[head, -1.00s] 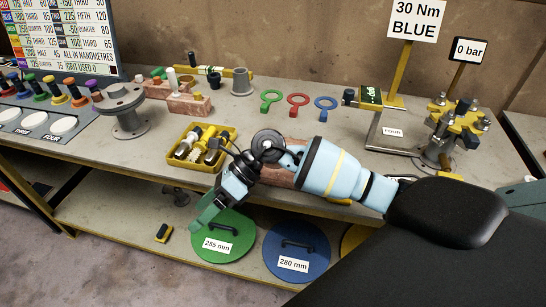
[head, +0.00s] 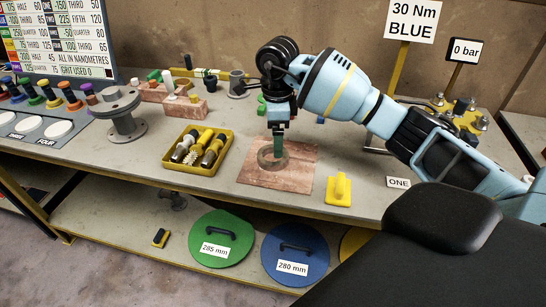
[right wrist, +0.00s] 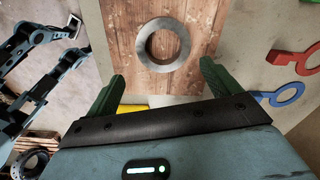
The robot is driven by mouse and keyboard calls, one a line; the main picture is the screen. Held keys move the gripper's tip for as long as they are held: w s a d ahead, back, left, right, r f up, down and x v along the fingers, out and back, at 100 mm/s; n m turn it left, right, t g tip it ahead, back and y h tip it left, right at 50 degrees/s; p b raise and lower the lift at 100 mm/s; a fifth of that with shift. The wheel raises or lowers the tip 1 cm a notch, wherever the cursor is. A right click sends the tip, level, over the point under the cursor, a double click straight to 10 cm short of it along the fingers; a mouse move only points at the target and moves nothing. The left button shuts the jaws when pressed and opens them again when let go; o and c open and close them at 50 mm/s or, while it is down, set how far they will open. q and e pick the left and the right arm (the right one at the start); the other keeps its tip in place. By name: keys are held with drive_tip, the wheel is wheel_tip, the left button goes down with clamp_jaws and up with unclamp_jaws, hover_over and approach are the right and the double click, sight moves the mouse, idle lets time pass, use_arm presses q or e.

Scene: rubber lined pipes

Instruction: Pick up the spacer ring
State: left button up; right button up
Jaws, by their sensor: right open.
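The spacer ring, a flat grey ring (head: 264,163), lies on a reddish-brown wooden board (head: 255,180) on the bench. In the right wrist view the ring (right wrist: 143,48) lies flat with its hole clear and wood showing through it. My right gripper (head: 278,153) points down over the board, its green fingers at or just above the ring in the head view. In the right wrist view its two fingers (right wrist: 161,76) are wide apart with nothing between them. The ring is ahead of the fingertips there. Whether they touch it cannot be told.
A yellow tray (head: 170,169) with fittings stands left of the board. A yellow handled block (head: 339,191) sits at its right. A grey flanged pipe piece (head: 123,113) stands farther left. Red (right wrist: 291,60) and blue (right wrist: 281,97) ring-ended tools lie behind the board.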

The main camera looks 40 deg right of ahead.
sight(273, 160)
drive_tip(key=shift+w+a+f, duration=0.1)
drive_tip(key=shift+w+f, duration=0.1)
drive_tip(key=shift+f, duration=0.75)
drive_tip(key=shift+w+a+f, duration=0.1)
drive_tip(key=shift+w+f, duration=0.1)
drive_tip(key=shift+f, duration=0.75)
drive_tip(key=shift+w+a+f, duration=0.1)
drive_tip(key=shift+w+f, duration=0.1)
drive_tip(key=shift+f, duration=1.2)
drive_tip(key=shift+d, duration=0.1)
drive_tip(key=shift+c, duration=0.4)
drive_tip(key=c, duration=1.1)
drive_tip(key=shift+r, duration=0.1)
